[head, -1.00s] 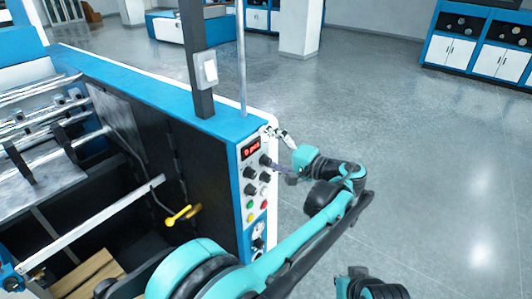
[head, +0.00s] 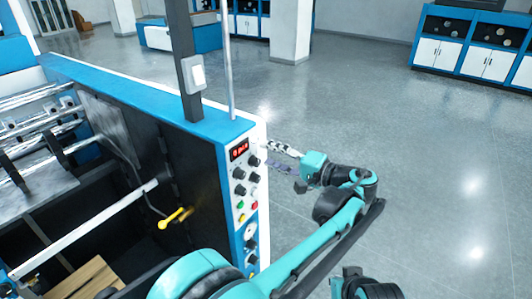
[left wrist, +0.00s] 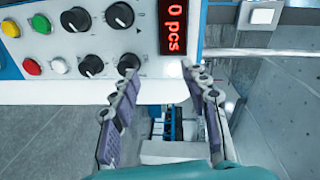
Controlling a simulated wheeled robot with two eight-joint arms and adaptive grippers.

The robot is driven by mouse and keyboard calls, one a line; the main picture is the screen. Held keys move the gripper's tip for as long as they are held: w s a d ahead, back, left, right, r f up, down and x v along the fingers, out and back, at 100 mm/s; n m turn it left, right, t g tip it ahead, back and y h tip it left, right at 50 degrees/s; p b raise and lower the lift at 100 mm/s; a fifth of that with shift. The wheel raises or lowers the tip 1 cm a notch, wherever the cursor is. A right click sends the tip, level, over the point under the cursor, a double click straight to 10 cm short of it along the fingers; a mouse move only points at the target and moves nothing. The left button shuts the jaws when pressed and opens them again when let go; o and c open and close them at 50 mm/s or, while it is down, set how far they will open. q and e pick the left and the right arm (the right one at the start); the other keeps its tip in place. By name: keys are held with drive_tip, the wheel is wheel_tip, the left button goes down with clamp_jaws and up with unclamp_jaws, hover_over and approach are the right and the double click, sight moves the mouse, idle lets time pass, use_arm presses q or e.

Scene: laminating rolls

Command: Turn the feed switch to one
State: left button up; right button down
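The machine's control panel (head: 245,185) carries several black rotary knobs, and I cannot read which one is the feed switch. In the left wrist view, knobs show in two rows: an upper right knob (left wrist: 119,15), an upper left knob (left wrist: 75,19), a lower left knob (left wrist: 91,66) and a lower right knob (left wrist: 129,64). My left gripper (left wrist: 160,75) is open and empty, its fingers spread below the red display. The lower right knob is just ahead of the left-hand fingertip. In the head view, my left gripper (head: 264,155) is just right of the panel's upper part. My right gripper is not visible.
A red display (left wrist: 173,24) reads "0 pcs". Green (left wrist: 57,66), red (left wrist: 32,67) and yellow (left wrist: 10,28) buttons sit beside the knobs. A dark post (head: 184,70) with a white switch box (head: 194,75) rises from the machine. Floor to the right is clear.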

use_arm(q)
drive_tip(key=s+d, duration=0.2)
drive_tip(key=d, duration=0.1)
drive_tip(key=shift+s+d+f, duration=0.15)
drive_tip(key=shift+d+f, duration=0.05)
drive_tip(key=shift+f, duration=0.15)
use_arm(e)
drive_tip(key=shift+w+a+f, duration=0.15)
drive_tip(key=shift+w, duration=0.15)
